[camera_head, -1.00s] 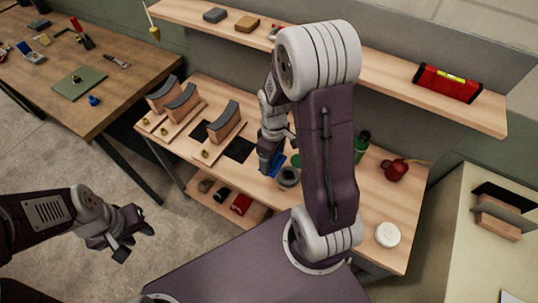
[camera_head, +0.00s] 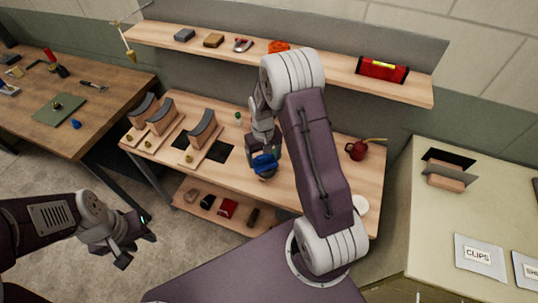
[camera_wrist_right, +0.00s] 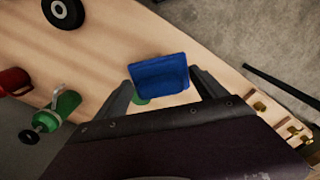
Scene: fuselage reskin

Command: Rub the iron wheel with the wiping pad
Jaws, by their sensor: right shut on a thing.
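My right gripper (camera_wrist_right: 160,82) is shut on the blue wiping pad (camera_wrist_right: 160,73), which sits between its two fingers. In the head view the pad (camera_head: 264,163) shows at the tip of my right arm, over the workbench. A dark wheel with a pale hub (camera_wrist_right: 63,12) lies on the wooden top in the upper left of the wrist view, apart from the pad. I cannot pick the wheel out clearly in the head view, where my right arm covers part of the bench. My left gripper (camera_head: 136,241) is open and empty, out over the floor.
Curved forms (camera_head: 202,129) stand on the left of the workbench. A red oil can (camera_head: 357,150) and a white disc (camera_head: 361,205) are at its right. A shelf (camera_head: 330,70) runs above; a side table (camera_head: 450,215) stands right.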

